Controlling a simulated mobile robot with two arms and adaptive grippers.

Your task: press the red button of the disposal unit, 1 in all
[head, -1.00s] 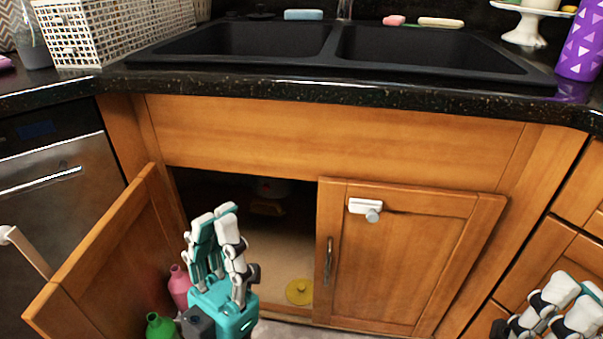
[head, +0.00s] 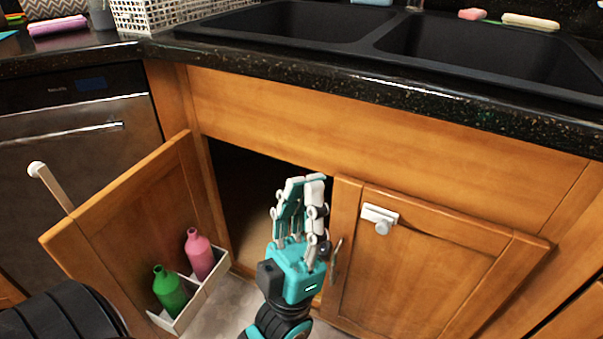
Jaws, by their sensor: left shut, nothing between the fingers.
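My left gripper (head: 303,182) is in the head view, shut and empty, its fingers pointing up in front of the open left side of the cabinet under the sink. The inside of the cabinet (head: 245,190) is dark and partly hidden behind my gripper. The disposal unit and its red button cannot be made out now. My right gripper is not in view.
The left cabinet door (head: 130,215) stands open, with a white rack (head: 190,308) holding a green bottle (head: 170,290) and a pink bottle (head: 199,255). The right cabinet door (head: 410,265) is shut, with a white latch (head: 380,218). The counter edge (head: 330,75) overhangs above.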

